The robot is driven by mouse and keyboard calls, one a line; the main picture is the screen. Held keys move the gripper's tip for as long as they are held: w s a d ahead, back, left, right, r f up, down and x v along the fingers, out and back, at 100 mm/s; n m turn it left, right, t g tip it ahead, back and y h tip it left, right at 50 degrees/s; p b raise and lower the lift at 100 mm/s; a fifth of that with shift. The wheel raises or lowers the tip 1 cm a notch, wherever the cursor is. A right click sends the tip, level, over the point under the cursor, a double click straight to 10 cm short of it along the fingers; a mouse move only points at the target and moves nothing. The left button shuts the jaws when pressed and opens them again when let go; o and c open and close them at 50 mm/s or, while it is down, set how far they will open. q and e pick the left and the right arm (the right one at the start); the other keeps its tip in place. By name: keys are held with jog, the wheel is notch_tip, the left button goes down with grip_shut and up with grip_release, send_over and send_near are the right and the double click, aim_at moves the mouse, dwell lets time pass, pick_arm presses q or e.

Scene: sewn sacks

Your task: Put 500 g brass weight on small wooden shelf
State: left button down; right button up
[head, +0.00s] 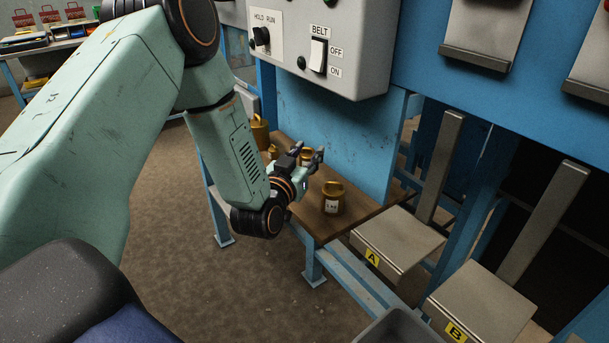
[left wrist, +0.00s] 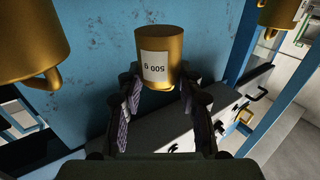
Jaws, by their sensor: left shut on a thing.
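The 500 g brass weight (left wrist: 158,50) is between the fingers of my left gripper (left wrist: 158,105), its white label reading upside down in the left wrist view. My left gripper (head: 312,159) is shut on it. In the head view the weight (head: 307,155) is partly hidden by the fingers. In the left wrist view blue panel shows around its base, so it looks raised. A small wooden shelf (head: 356,226) runs along the blue panel beneath the gripper. My right gripper is not in view.
A larger labelled brass weight (head: 333,200) stands on the shelf, right of my gripper. Other brass weights (head: 260,131) stand at its far left end. The control box (head: 330,45) overhangs above. Metal plates A (head: 397,238) and B (head: 480,303) lie to the right.

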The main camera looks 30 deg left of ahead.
pick_arm(q)
jog(key=shift+d+f, duration=0.55)
jog(key=shift+f, duration=0.3)
jog(key=f, duration=0.1)
jog(key=f+b, duration=0.1)
jog(key=f, duration=0.1)
jog(key=shift+a+f, duration=0.2)
jog(key=shift+a, duration=0.2)
jog(key=shift+f, duration=0.15)
jog(key=shift+w+d, duration=0.15)
jog(key=shift+d, duration=0.15)
jog(key=shift+a, duration=0.1)
jog(key=c, duration=1.2)
grip_release()
jog(key=shift+s+a+f, duration=0.1)
jog(key=shift+s, duration=0.1)
jog(key=shift+o, duration=0.2)
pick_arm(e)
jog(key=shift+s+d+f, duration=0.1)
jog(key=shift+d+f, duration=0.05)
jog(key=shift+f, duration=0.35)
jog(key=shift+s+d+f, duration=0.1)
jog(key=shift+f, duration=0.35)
pick_arm(q)
jog(key=shift+w, duration=0.1)
